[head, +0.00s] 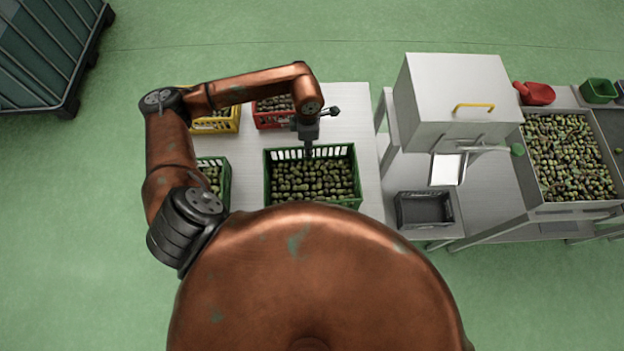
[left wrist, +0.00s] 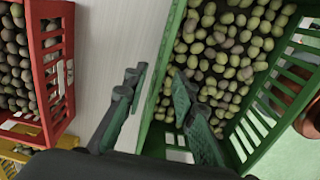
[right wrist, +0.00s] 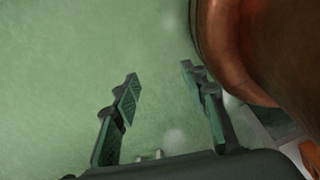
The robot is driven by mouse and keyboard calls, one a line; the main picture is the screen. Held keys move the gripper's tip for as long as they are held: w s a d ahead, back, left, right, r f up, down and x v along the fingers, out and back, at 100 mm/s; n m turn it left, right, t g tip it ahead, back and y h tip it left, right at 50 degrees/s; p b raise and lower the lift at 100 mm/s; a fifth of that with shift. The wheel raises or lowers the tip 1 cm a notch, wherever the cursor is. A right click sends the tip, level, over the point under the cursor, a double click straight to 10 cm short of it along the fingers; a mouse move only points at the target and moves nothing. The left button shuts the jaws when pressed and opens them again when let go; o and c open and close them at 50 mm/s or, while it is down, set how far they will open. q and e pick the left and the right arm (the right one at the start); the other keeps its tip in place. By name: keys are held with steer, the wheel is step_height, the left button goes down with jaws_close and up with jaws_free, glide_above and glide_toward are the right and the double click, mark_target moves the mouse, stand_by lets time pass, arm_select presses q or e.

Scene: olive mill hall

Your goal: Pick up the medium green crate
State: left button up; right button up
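A green crate (head: 357,165) full of olives stands in the middle of the white table, its near side hidden by my body. A second green crate (head: 226,185) with olives stands to its left, partly hidden by my arm; its full size is unclear. My left gripper (head: 308,152) points down at the far wall of the middle crate. In the left wrist view my left gripper (left wrist: 158,78) is open, one finger on each side of that crate's rim (left wrist: 172,45), not closed on it. My right gripper (right wrist: 160,73) is open and empty over the floor.
A red crate (head: 271,121) and a yellow crate (head: 220,126), both with olives, stand behind on the table (head: 352,105). To the right are a steel machine (head: 450,85), an empty black crate (head: 425,209) and an olive-filled hopper (head: 533,188).

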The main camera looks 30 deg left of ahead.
arm_select(q)
glide_above(309, 161)
steer(key=f, duration=0.5)
steer(key=shift+w+f+p, duration=0.1)
steer(key=shift+w+p, duration=0.1)
steer(key=shift+p, duration=0.15)
steer(key=shift+f, duration=0.3)
steer(key=shift+c, duration=1.2)
jaws_close()
arm_select(e)
steer(key=shift+w+a+r, duration=0.3)
steer(key=shift+w+r, duration=0.1)
steer(key=shift+w, duration=0.35)
arm_select(q)
steer(key=shift+r, duration=0.1)
arm_select(e)
steer(key=shift+d, duration=0.3)
